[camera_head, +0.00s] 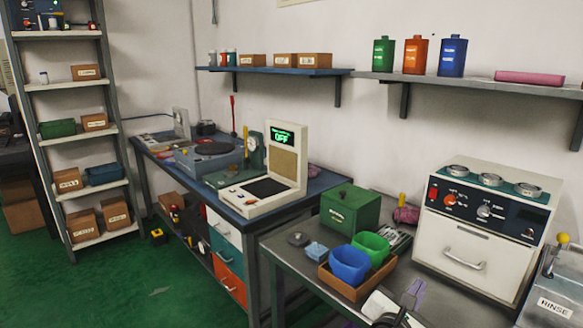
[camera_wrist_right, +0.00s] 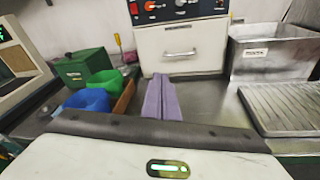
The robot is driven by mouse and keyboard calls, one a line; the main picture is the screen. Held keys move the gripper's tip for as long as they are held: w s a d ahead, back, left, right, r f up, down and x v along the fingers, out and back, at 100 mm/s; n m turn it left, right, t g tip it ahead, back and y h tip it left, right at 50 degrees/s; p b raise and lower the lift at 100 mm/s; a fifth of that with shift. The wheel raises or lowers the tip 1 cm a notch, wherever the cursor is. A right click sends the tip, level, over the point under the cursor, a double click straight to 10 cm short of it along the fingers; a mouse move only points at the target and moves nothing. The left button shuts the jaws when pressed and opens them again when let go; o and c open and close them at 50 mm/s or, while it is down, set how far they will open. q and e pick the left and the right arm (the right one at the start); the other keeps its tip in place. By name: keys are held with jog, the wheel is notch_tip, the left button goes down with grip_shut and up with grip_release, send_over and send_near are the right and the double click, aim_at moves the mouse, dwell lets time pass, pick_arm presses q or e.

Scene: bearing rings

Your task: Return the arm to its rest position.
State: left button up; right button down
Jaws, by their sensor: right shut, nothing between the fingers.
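My right gripper (camera_head: 414,293) shows at the bottom of the head view, in front of the white cabinet unit and over the grey bench. Its purple fingers lie together in the right wrist view (camera_wrist_right: 161,98), shut with nothing between them. Several silver rings, one of them the middle ring (camera_head: 490,179), sit on top of the white cabinet unit (camera_head: 470,245), apart from the gripper. My left gripper is in neither view.
A wooden tray (camera_head: 345,288) holds a blue bin (camera_head: 350,264) and a green bin (camera_head: 371,246) left of the gripper. A green box (camera_head: 350,206) stands behind them. A metal rinse tank (camera_wrist_right: 270,70) and a ribbed tray (camera_wrist_right: 285,107) are to the right.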

jog(key=s+a+f+m+g+y, duration=0.2)
jog(key=s+a+f+m+y, duration=0.15)
jog(key=s+f, duration=0.55)
jog(key=s+a+f+m+g+y, duration=0.1)
jog(key=s+a+f+m+y, duration=0.35)
jog(key=f, duration=0.85)
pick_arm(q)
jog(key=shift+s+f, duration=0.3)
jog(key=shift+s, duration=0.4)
pick_arm(e)
jog(key=s+a+f+m+y, duration=0.1)
jog(key=s+f+m+y, duration=0.1)
jog(key=s+m, duration=0.5)
jog(key=s+a+f+m+g+y, duration=0.1)
jog(key=s+f+m+y, duration=0.1)
jog(key=s+m, duration=0.6)
jog(key=shift+s+f, duration=0.6)
jog(key=shift+s, duration=1.5)
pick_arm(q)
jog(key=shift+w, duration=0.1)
